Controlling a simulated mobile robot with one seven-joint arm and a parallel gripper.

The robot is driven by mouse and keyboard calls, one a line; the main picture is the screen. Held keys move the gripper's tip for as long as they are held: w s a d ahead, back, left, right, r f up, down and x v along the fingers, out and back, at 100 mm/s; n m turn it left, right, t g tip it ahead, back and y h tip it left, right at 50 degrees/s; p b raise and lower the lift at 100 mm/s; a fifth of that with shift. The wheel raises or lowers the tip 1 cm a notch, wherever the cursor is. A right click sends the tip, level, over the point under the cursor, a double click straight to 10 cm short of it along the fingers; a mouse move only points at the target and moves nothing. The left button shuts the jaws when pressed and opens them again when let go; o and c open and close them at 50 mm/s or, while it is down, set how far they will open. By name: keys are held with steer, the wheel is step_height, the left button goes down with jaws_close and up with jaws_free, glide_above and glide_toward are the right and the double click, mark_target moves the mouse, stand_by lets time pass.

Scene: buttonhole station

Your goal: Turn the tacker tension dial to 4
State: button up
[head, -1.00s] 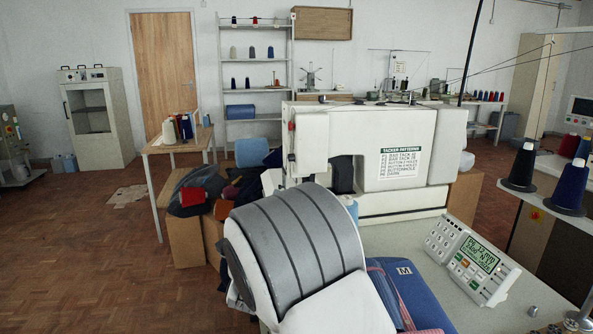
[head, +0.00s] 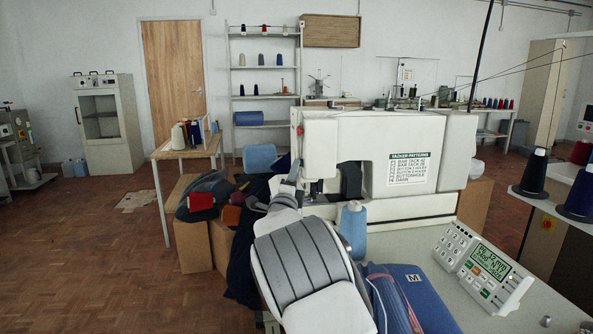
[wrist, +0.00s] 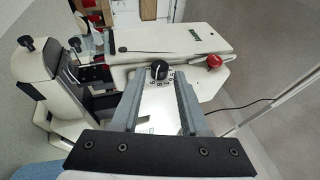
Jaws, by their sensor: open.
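The tacker (head: 345,140) is the large white sewing machine in the middle of the head view, with a printed pattern chart on its side. In the wrist view a round black dial (wrist: 159,70) sits on a pale plate with small marks around it; its setting is too small to read. My gripper (wrist: 158,78) is open and empty, with one grey finger on each side of the dial in the picture. I cannot tell whether the fingers touch it. In the head view my gripper (head: 295,172) is at the tacker's left end, where the dial cannot be made out.
A red knob (wrist: 214,61) is right of the dial. A blue thread cone (head: 353,228), folded blue cloth (head: 408,290) and a keypad display unit (head: 485,267) are on the table right of my arm. Dark garments (head: 262,225) are piled to the left.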

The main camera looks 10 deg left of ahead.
steer(key=shift+x, duration=1.25)
jaws_close()
